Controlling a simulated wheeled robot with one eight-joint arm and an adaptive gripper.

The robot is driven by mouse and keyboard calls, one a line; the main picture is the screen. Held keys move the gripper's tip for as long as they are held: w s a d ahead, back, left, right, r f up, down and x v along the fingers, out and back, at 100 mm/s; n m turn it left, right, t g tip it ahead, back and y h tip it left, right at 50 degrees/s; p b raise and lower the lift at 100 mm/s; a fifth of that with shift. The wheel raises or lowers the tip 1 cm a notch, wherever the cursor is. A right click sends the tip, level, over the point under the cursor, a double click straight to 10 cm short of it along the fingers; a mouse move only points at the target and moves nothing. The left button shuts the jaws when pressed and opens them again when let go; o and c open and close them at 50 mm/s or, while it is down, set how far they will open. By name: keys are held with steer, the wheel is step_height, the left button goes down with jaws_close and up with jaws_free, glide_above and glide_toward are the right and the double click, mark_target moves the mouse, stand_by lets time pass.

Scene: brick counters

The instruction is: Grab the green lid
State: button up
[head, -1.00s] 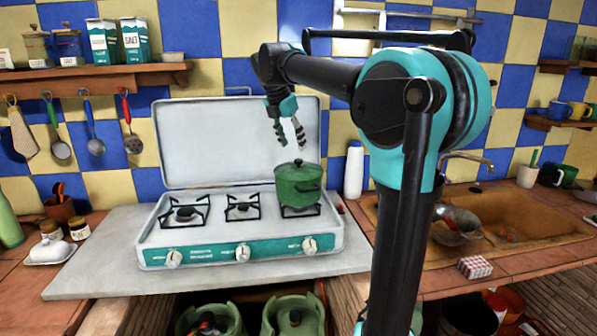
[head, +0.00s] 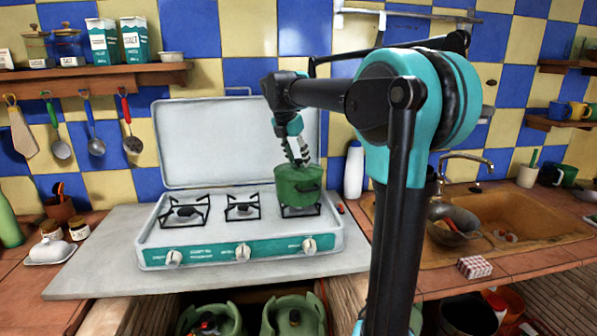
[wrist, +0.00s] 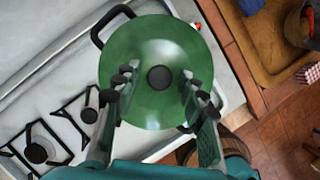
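The green lid (wrist: 158,100) covers a green pot (head: 298,188) on the right burner of the camping stove. The lid has a dark round knob (wrist: 160,77) at its centre. My gripper (head: 300,162) points down just above the lid in the head view. In the wrist view my gripper (wrist: 158,82) is open, with one finger on each side of the knob and a gap on both sides. I cannot tell whether the fingertips touch the lid. In the head view the knob is hard to make out behind the fingers.
The stove's raised white cover (head: 235,143) stands behind the pot. A white bottle (head: 354,170) stands to the right of the stove. A sink (head: 530,225) with a metal colander is further right. Two left burners (head: 184,211) are bare.

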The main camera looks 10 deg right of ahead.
jaws_close()
steer(key=shift+r, duration=0.1)
